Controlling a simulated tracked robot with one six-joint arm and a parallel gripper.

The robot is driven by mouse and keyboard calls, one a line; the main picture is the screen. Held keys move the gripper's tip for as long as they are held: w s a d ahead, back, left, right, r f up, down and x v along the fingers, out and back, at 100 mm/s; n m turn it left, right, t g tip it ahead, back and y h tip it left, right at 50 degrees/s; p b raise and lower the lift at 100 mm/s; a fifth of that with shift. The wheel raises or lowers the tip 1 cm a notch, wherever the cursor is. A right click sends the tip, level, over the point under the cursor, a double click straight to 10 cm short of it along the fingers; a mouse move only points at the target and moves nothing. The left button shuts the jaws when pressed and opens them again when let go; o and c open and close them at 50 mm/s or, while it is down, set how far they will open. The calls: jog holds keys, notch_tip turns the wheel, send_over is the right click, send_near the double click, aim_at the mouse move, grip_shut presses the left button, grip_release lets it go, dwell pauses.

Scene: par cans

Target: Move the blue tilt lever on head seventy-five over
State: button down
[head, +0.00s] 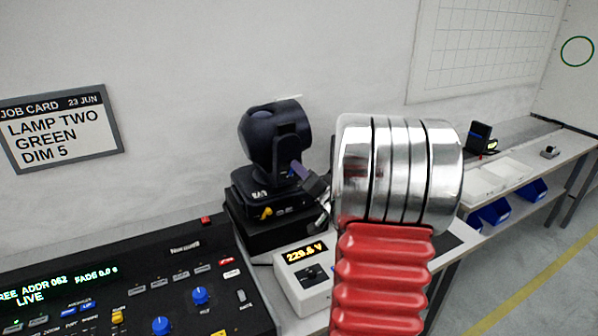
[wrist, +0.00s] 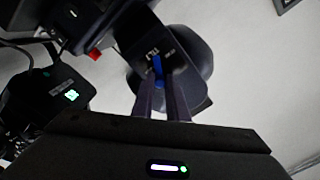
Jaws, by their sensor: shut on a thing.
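A black moving-head lamp (head: 262,135) stands on its base in the middle of the head view; the number on the base is too small to read surely. The blue tilt lever (wrist: 158,66) is on the lamp's yoke arm, beside a white "TILT" mark in the wrist view. My gripper (wrist: 160,88) is at the lever, its two fingers shut on it from either side. In the head view my gripper (head: 299,169) reaches the yoke from the right; my red and silver arm hides part of the scene. The lever is mostly hidden there.
A yellow lever (head: 266,212) is on the lamp's base. A control desk (head: 130,285) with blue knobs is front left. A white meter box (head: 300,283) reading about 229 V stands close to my arm. A job card (head: 62,128) hangs on the wall.

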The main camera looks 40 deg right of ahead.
jog(key=shift+f, duration=0.15)
jog(key=c, duration=1.7)
grip_release()
jog(key=shift+c, duration=0.2)
jog(key=v, duration=1.3)
jog(key=shift+s, duration=0.35)
jog(key=shift+w+a, duration=0.1)
jog(key=shift+a, duration=0.05)
